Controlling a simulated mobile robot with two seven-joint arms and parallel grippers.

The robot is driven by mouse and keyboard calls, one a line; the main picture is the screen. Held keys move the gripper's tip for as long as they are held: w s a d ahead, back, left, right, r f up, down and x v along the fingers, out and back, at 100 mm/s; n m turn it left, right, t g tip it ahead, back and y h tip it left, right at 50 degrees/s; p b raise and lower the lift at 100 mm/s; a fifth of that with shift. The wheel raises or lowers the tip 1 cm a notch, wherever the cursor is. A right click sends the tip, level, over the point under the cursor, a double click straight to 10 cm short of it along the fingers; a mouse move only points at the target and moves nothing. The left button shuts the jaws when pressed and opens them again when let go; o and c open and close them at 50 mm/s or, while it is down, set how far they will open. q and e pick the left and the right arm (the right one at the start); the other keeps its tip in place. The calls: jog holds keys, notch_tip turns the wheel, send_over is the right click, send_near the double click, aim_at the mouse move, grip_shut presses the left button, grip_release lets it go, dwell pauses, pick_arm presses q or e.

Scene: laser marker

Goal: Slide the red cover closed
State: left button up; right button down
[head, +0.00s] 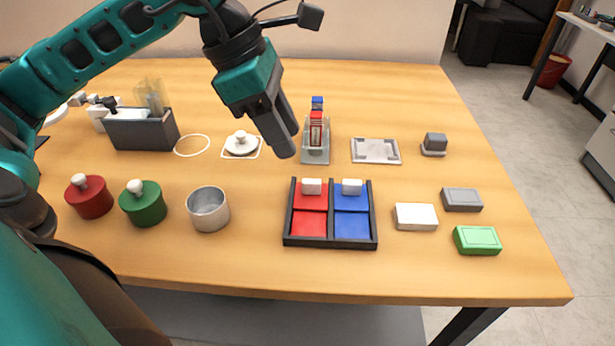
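A black tray (330,243) stands near the front middle of the table, with a red lane on the left and a blue lane on the right. The red cover (311,200) with a white knob (312,186) lies at the back of its lane; the red floor (308,224) shows in front of it. My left gripper (284,140) points down above the table, behind and left of the red cover's knob and apart from it. Its fingers overlap in this view, so their opening cannot be told. No held thing shows. My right gripper is not in view.
The blue cover (351,200) with its white knob (352,187) is beside the red one. A metal cup (208,210) stands left, a white block (415,216) right. A grey holder (316,150) with upright pieces stands behind the tray. The wood in front is clear.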

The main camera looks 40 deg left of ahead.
aim_at(310, 181)
pick_arm(q)
jog(key=b+x, duration=0.1)
jog(key=x, duration=0.8)
jog(key=shift+a, duration=0.1)
jog(key=shift+c, duration=0.4)
grip_shut()
